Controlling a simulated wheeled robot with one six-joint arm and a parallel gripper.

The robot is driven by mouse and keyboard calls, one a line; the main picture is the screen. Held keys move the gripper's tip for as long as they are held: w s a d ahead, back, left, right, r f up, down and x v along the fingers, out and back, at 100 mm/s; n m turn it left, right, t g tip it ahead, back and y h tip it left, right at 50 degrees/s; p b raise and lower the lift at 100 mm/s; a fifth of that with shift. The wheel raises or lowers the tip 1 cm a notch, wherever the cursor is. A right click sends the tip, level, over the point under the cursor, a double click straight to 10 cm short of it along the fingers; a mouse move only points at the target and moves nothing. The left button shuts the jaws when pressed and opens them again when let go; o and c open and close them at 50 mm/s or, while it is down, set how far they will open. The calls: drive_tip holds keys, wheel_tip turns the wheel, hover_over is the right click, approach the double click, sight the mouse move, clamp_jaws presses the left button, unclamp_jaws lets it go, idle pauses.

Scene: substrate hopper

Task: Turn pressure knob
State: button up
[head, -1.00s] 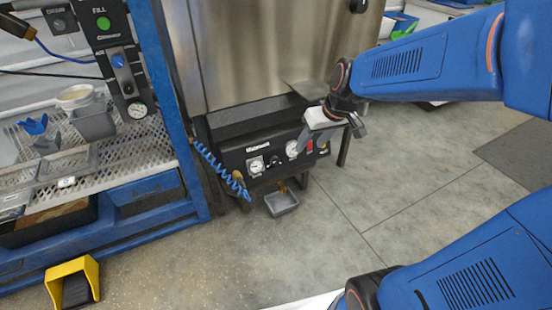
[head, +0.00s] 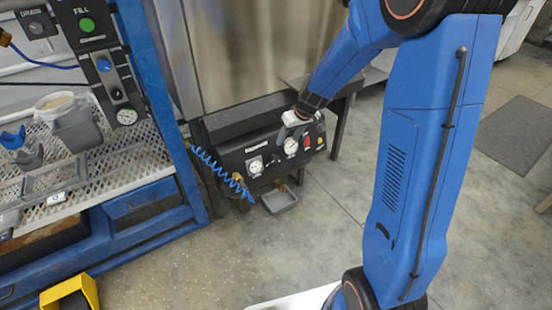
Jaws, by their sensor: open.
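A black compressor-like unit (head: 235,164) stands low against a metal panel. Its sloped front carries two white dial gauges, a left one (head: 255,166) and a right one (head: 291,146), with a small dark knob (head: 272,160) between them. My gripper (head: 291,133) is open and empty, pointing down over the front near the right gauge; I cannot tell whether it touches anything. A second, blue knob (head: 103,64) sits above another gauge (head: 127,117) on the upright panel at the left, far from my gripper.
A blue-framed bench (head: 165,125) with a perforated shelf holding tubs and trays stands at the left. A coiled blue hose (head: 212,168) hangs beside the unit. A small grey tray (head: 279,200) lies below it. A yellow pedal guard (head: 70,295) is on the floor.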

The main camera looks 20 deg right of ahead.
sight(276, 160)
drive_tip(key=x, duration=1.7)
drive_tip(key=shift+a, duration=0.1)
drive_tip(key=c, duration=1.1)
